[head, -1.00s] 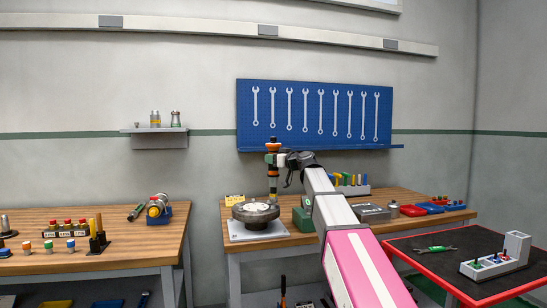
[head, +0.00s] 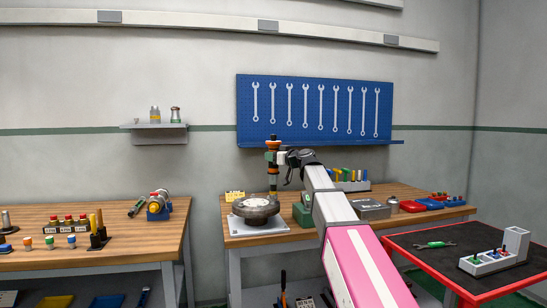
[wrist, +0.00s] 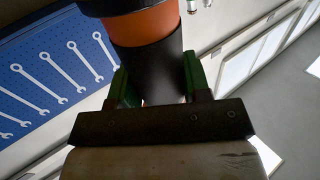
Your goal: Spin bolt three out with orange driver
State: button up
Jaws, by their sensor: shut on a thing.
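The orange driver (head: 273,145), with black and orange bands, stands upright above the back right edge of a round dark grey flange (head: 256,208). The flange rests on a light plate on the middle bench. My gripper (head: 272,158) is shut around the driver's body. In the wrist view the green fingers of my gripper (wrist: 158,82) press on both sides of the driver's black section, below an orange band (wrist: 148,25). The driver's lower end comes down at the flange rim; I cannot tell whether it sits on a bolt. Bolt three cannot be made out.
A green box (head: 302,214) stands right of the flange, close under my arm. A blue wrench board (head: 315,112) hangs on the wall. A red-edged cart (head: 440,255) stands at the right, a left bench (head: 130,248) at the left.

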aim_at(277, 149)
jog(key=shift+f, duration=1.1)
dwell(1.9)
jog(key=shift+r, duration=0.15)
dwell(0.7)
jog(key=shift+r, duration=2.5)
jog(key=shift+d, duration=0.1)
